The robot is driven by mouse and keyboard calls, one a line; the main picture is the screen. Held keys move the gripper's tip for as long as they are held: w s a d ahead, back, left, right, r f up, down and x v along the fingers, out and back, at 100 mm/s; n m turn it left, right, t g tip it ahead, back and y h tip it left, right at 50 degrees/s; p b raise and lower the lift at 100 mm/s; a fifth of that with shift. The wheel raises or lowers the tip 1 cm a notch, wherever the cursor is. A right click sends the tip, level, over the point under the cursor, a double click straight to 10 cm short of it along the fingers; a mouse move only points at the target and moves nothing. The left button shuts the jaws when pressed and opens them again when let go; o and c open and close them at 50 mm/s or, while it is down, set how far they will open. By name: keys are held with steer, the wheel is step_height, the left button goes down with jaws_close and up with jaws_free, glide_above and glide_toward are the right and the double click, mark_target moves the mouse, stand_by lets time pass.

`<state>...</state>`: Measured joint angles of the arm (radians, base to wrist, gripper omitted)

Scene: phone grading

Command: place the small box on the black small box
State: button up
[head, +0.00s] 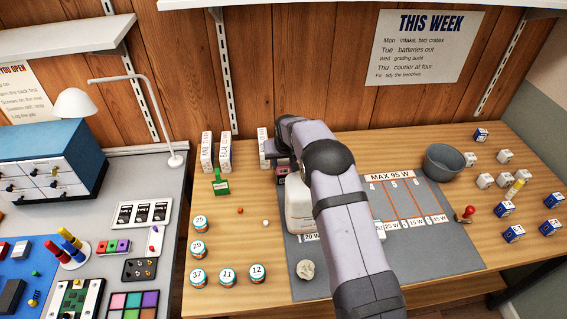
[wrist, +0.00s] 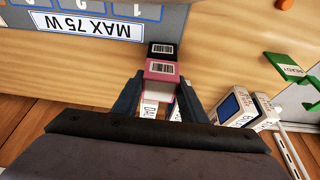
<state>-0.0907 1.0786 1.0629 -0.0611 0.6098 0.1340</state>
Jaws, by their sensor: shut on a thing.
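My gripper (wrist: 163,97) is shut on a small pink box (wrist: 160,69) with a white barcode label, gripped between its two fingers. A small black box (wrist: 162,49), also with a barcode label, shows just beyond the pink box in the wrist view. The pink box overlaps its near part there, and I cannot tell whether the two touch. In the head view my gripper (head: 277,152) is near the back edge of the table. The pink box (head: 283,169) shows below it, partly hidden by my arm.
White upright boxes (head: 224,151) stand left of my gripper, with a green stand (head: 221,184) in front. A white jug (head: 298,212) is partly behind my arm on the grey mat (head: 440,245). A grey bowl (head: 443,161) stands right. Numbered jars (head: 199,249) stand at front left.

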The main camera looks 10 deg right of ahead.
steer(key=shift+f, duration=0.3)
steer(key=o, duration=1.1)
steer(key=shift+c, duration=0.2)
steer(key=shift+r, duration=0.2)
steer(key=shift+r+p, duration=0.5)
steer(key=shift+r, duration=0.1)
steer(key=shift+s+r+b, duration=0.1)
steer(key=shift+r+b, duration=0.1)
steer(key=shift+b, duration=0.2)
steer(key=b+v, duration=0.2)
steer(key=v, duration=0.9)
steer(key=shift+b, duration=0.4)
steer(key=shift+s, duration=0.15)
